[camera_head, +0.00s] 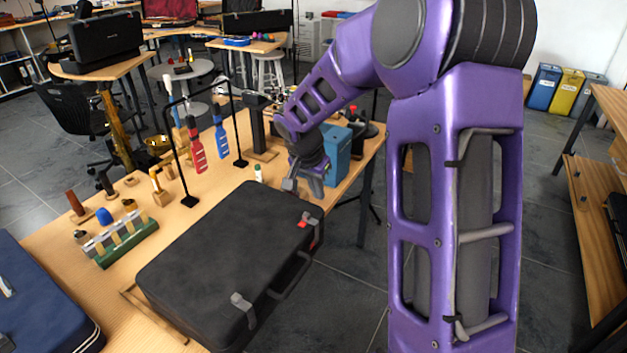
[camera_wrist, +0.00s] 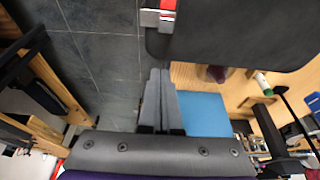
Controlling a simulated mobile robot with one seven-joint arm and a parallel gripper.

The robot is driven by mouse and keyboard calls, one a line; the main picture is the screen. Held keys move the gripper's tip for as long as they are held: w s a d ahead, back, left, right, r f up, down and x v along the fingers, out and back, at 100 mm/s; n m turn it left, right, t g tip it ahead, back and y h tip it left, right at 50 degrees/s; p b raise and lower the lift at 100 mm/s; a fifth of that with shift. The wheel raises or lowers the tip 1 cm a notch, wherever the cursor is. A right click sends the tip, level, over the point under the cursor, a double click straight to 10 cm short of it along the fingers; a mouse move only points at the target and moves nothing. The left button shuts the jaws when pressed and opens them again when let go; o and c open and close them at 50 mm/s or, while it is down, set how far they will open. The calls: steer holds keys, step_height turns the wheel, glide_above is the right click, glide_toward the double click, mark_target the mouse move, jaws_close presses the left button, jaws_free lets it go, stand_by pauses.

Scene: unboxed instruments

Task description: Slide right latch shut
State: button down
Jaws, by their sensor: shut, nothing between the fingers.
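A closed black case (camera_head: 225,255) lies on the wooden table, its handle on the side facing right and toward me. The right latch (camera_head: 312,222) is a small grey piece with red showing, at the case's far right corner. It also shows at the top of the wrist view (camera_wrist: 157,18). The left latch (camera_head: 241,303) is grey, at the near end of the same edge, with no red visible. My gripper (camera_wrist: 160,72) is shut and empty. Its fingertips are just short of the right latch, apart from it in the wrist view. In the head view the gripper (camera_head: 310,182) is just beyond that corner.
A blue box (camera_head: 337,150) stands behind my gripper near the table edge. A small white-and-green bottle (camera_head: 258,173) and a black stand with hanging tools (camera_head: 196,150) are beyond the case. A blue case (camera_head: 40,300) lies at left. Open floor is right of the table.

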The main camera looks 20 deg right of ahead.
mark_target(312, 213)
steer(key=shift+x, duration=1.1)
steer(key=shift+s+a+r, duration=0.15)
steer(key=shift+s+a, duration=0.35)
steer(key=shift+s+a+r, duration=0.15)
steer(key=shift+s+a, duration=0.4)
steer(key=shift+s+a+f, duration=0.1)
steer(key=shift+s+a, duration=0.25)
steer(key=shift+a, duration=0.1)
steer(key=shift+s, duration=0.1)
